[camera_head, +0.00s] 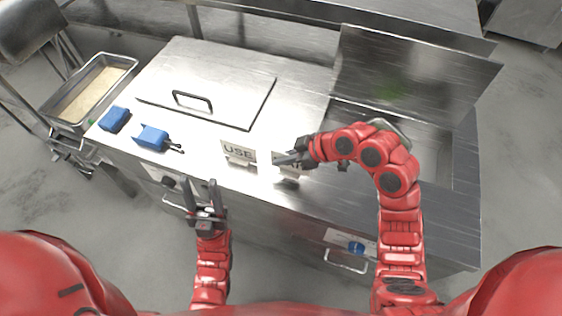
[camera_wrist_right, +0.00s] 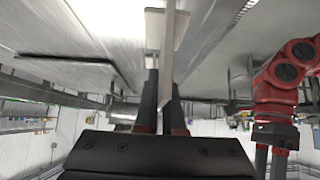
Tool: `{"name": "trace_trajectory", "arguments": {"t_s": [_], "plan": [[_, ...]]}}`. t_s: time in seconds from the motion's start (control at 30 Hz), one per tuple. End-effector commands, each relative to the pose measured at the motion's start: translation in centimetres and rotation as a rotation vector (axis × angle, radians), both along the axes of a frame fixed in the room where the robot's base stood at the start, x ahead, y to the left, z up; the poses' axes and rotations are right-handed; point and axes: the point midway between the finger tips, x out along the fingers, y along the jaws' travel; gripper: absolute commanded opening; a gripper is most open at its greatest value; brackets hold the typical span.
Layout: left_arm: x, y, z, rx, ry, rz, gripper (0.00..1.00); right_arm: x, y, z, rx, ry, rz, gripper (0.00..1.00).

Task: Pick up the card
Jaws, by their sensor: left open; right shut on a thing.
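A white card (camera_head: 290,172) with dark lettering stands at the front edge of the steel counter, partly hidden behind my right gripper. My right gripper (camera_head: 284,159) is shut on this card. In the right wrist view the card (camera_wrist_right: 168,45) shows as a thin pale sheet, nearly edge-on, between the two dark fingers (camera_wrist_right: 161,95). A second white card (camera_head: 238,152) reading "USE" stands upright just left of it. My left gripper (camera_head: 205,196) is open and empty in front of the counter, its fingers pointing toward it.
Two blue items, one at the corner (camera_head: 115,119) and one with a dark handle (camera_head: 152,137), lie on the counter's left. A closed lid (camera_head: 230,95) with a handle is behind. An open steel lid (camera_head: 410,80) stands at right. A pan (camera_head: 128,62) is far left.

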Motion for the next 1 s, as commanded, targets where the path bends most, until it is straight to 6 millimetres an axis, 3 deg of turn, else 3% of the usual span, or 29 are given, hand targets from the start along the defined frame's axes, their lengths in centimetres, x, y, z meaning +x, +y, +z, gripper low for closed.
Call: {"name": "trace_trajectory", "arguments": {"t_s": [0.27,0.4,0.5,0.7,1.0], "plan": [[0.0,0.0,-1.8,0.000,0.000,0.000,0.50,-5.5,-2.8,0.3,0.004,-0.003,-0.007,0.00],[0.0,0.0,-1.3,0.000,0.000,0.000,0.50,-8.7,-4.3,0.9,-0.001,0.002,-0.008,0.00],[0.0,0.0,1.8,0.000,-0.001,0.000,0.50,-9.3,-4.3,1.9,0.006,0.008,-0.004,0.00],[0.0,0.0,5.5,0.000,0.000,0.000,0.50,-10.8,-4.9,2.1,0.005,0.006,-0.005,0.00],[0.0,0.0,7.8,0.000,0.000,0.000,0.50,-12.9,-6.1,1.5,0.001,0.003,-0.004,0.00]]}}
